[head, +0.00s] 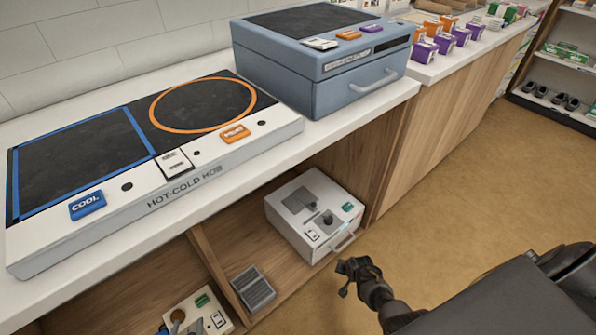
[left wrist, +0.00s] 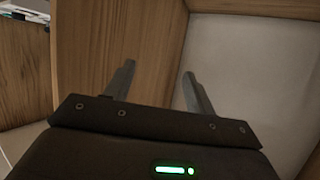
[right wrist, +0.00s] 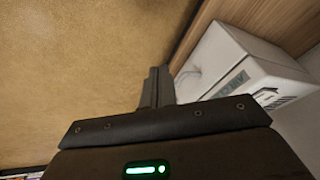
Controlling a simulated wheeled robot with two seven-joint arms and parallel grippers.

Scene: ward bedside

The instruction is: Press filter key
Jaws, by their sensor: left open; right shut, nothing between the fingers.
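No key in view can be read as a filter key. A white machine (head: 312,212) stands low by the cabinet, with a green key (head: 347,207), a dark knob and a front handle. Its key lettering is too small to read. My right gripper (right wrist: 157,88) is shut and empty, near a white box (right wrist: 235,68) with a green label.
A hot-cold hob (head: 200,150) with blue COOL (head: 87,205) and orange (head: 235,133) keys lies on the counter. A blue-grey box (head: 318,62) with several keys stands behind it. Another machine (head: 200,312) and a grey ridged item (head: 253,289) are below. Floor is open at right.

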